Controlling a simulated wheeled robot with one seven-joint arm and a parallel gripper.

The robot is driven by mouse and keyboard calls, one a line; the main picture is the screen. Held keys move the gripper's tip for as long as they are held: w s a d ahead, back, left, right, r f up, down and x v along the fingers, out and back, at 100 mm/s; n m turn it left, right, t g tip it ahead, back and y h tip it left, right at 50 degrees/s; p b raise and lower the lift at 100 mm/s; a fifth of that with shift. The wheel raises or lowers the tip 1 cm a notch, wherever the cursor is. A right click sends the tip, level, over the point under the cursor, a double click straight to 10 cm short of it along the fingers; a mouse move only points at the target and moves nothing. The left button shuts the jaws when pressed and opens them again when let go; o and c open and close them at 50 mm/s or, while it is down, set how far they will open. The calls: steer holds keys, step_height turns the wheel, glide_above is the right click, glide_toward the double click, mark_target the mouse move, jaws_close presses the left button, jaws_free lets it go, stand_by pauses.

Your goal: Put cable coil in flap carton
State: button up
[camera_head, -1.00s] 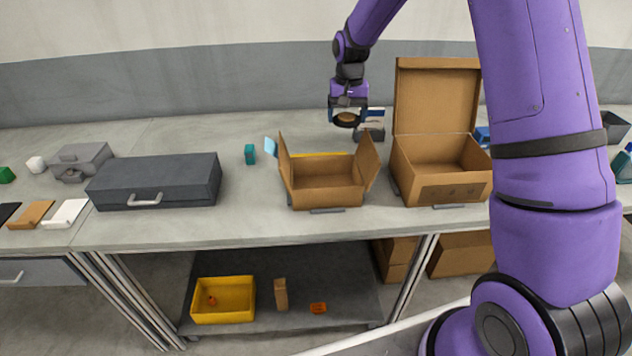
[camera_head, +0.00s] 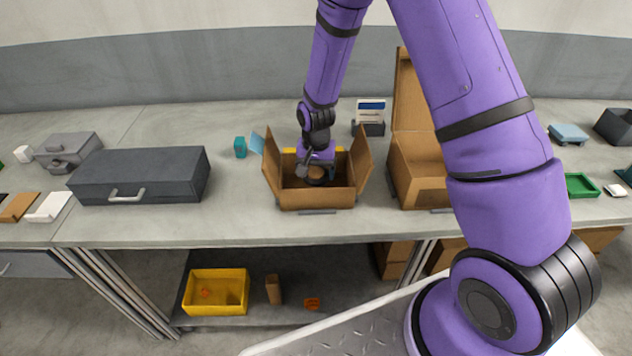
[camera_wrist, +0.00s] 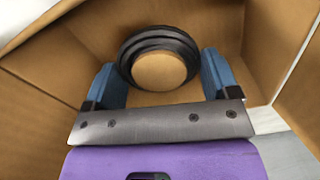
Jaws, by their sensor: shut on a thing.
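The cable coil is a black ring (camera_wrist: 158,41) between the blue fingers of my gripper (camera_wrist: 162,78) in the wrist view. My gripper is shut on it. In the head view the coil (camera_head: 316,181) is small and dark, inside the opening of the flap carton (camera_head: 318,199). The flap carton is a brown box with its left and right flaps standing up and outward. Its brown walls (camera_wrist: 75,55) surround the coil and fingers in the wrist view. I cannot tell whether the coil touches the carton floor.
A taller open carton (camera_head: 417,176) stands to the right, partly behind my arm. A dark grey case (camera_head: 140,176) lies to the left. A small teal block (camera_head: 240,147) and a card holder (camera_head: 369,127) stand behind.

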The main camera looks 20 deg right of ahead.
mark_target(316, 182)
steer(key=shift+f, duration=2.05)
steer(key=o, duration=0.8)
steer(key=shift+f, duration=0.15)
steer(key=shift+o, duration=0.2)
step_height(316, 182, up, 12)
steer(key=shift+r, duration=0.25)
